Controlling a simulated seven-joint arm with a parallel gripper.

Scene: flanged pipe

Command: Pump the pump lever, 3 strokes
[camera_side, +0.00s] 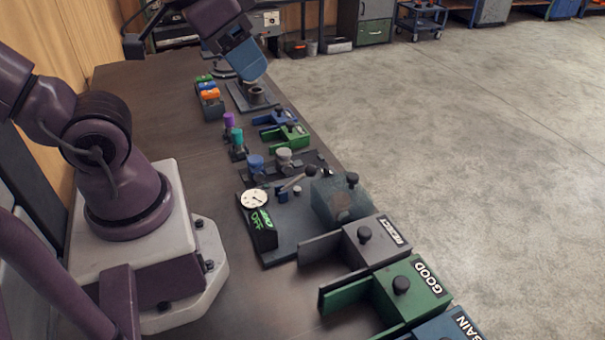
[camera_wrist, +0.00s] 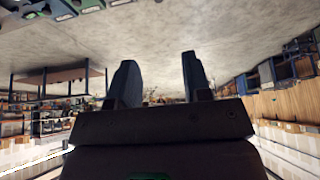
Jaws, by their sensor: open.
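The pump lever (camera_side: 293,183) is a thin grey rod with a small round knob at its upper right end. In the side view it slants up over a dark plate (camera_side: 287,239) that also carries a white round gauge (camera_side: 254,199) and a black block with green lettering (camera_side: 264,229). My gripper (camera_side: 251,76) is far up the bench from the lever, near a flanged pipe stub (camera_side: 257,94). In the wrist view my gripper (camera_wrist: 158,66) has its two dark fingers apart with nothing between them. The lever does not show clearly in the wrist view.
Bins labelled REJECT (camera_side: 367,241) and GOOD (camera_side: 410,289) stand at the near end. Blue and grey knobs (camera_side: 284,160), purple and teal posts (camera_side: 237,142) and green and blue fixtures (camera_side: 287,135) lie between gripper and lever.

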